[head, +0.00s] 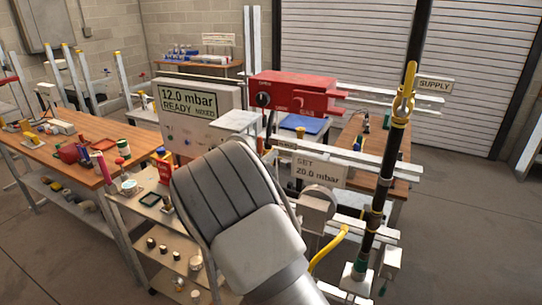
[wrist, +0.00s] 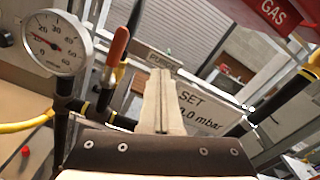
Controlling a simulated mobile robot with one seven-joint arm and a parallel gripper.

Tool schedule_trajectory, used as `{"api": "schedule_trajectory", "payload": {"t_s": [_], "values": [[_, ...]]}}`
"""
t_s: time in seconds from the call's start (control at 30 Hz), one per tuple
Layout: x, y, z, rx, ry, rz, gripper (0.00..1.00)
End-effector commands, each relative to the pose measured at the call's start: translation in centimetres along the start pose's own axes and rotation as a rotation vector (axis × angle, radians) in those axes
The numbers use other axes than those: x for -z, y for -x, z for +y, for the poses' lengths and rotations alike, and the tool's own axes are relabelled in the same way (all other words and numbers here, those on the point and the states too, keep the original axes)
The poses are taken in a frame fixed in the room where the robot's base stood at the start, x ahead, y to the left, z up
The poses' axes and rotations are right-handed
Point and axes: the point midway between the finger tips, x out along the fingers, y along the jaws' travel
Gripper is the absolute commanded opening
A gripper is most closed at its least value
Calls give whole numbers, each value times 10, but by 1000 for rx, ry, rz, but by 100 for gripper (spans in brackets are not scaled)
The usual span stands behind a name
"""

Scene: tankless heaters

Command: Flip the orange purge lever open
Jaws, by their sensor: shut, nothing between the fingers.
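The orange purge lever (wrist: 117,46) stands nearly upright in the wrist view, left of my gripper (wrist: 166,78). Its handle leans slightly right at the top, and its lower end meets a dark pipe with yellow bands. My gripper is shut and empty, its fingers pointing away from the camera. A gap shows in the picture between the fingers and the lever; I see no contact. A PURGE sign (wrist: 158,60) is partly hidden behind the fingertips. In the head view my arm covers the gripper, and I cannot make out the orange lever.
A round pressure gauge (wrist: 55,42) stands left of the lever. The SET 20.0 mbar sign (head: 319,171) is right of my fingers. A yellow supply lever (head: 403,102) sits on a black upright pipe. A red box (head: 295,92) and the READY display (head: 190,102) stand behind my arm.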

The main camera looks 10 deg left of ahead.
Motion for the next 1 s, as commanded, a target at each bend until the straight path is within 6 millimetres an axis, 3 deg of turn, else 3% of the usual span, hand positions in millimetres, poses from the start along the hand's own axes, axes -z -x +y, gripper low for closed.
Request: {"api": "schedule_trajectory", "payload": {"t_s": [0.03, 0.2, 0.4, 0.87, 1.0], "values": [[2, 16, 4, -9, -1, 0, 0], [2, 53, 4, -8, -1, 0, 0], [2, 79, 3, -5, -1, -1, 0], [2, 85, 2, -2, -2, 2, 0], [4, 78, -22, 39, -74, 53, 0]]}}
